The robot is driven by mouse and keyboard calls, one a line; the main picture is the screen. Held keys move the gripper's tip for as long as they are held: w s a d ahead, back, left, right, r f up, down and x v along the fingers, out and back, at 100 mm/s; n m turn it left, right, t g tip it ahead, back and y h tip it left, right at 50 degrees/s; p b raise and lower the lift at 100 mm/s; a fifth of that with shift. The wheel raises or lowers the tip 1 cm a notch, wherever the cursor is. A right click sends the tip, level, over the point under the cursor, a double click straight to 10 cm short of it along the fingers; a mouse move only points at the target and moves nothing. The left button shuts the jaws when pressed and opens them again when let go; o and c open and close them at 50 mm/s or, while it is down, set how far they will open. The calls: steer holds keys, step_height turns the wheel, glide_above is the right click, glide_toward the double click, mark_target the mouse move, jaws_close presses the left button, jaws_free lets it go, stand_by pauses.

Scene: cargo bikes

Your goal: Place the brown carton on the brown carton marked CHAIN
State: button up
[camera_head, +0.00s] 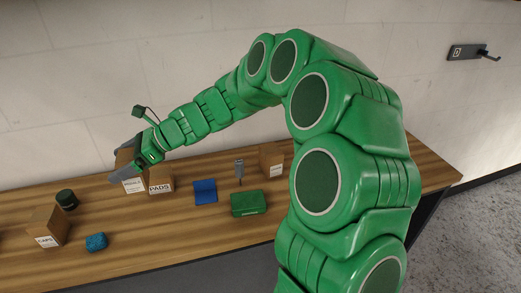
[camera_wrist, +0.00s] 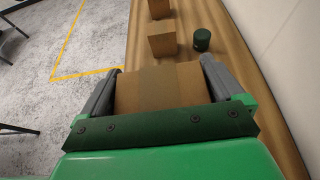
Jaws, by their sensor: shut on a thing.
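My gripper (camera_head: 128,164) is at the left above the bench in the head view, and in the wrist view (camera_wrist: 160,78) its two grey fingers are shut on a brown carton (camera_wrist: 160,90). The held carton (camera_head: 133,184) has a white label too small to read, and the gripper partly hides it. It is beside a brown carton marked PADS (camera_head: 160,181); I cannot tell whether they touch. Another brown carton (camera_head: 271,161), with a small unreadable label, stands further right near the arm. No label that reads CHAIN can be made out.
On the wooden bench (camera_head: 120,255) are a brown carton marked CAPS (camera_head: 47,228), a dark green can (camera_head: 66,199), a blue item (camera_head: 96,241), a blue pouch (camera_head: 205,191), a green box (camera_head: 249,203) and a grey tool (camera_head: 239,170). Bare wood lies in front.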

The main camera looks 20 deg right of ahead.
steer(key=s+d+r+m+t+h, duration=0.1)
steer(key=d+r+m+t, duration=0.2)
steer(key=d, duration=1)
steer(key=s+d+r+m+t+h, duration=0.1)
steer(key=d+r+m+t+h, duration=0.15)
steer(key=d, duration=1.05)
steer(key=s+d+r+m+t, duration=0.1)
steer(key=d+r+m+t, duration=0.25)
steer(key=d, duration=0.95)
steer(key=shift+t, duration=0.3)
steer(key=shift+w+d+f, duration=0.4)
steer(key=shift+w+f, duration=1.85)
steer(key=shift+w, duration=0.1)
steer(key=shift+w+d+f, duration=0.45)
steer(key=shift+w+f, duration=1.75)
steer(key=shift+w, duration=0.1)
steer(key=shift+w+d+f, duration=0.4)
steer(key=shift+w+f, duration=1.85)
steer(key=shift+w, duration=0.1)
steer(key=shift+f, duration=0.1)
steer(key=o, duration=0.8)
steer(key=shift+o, duration=0.2)
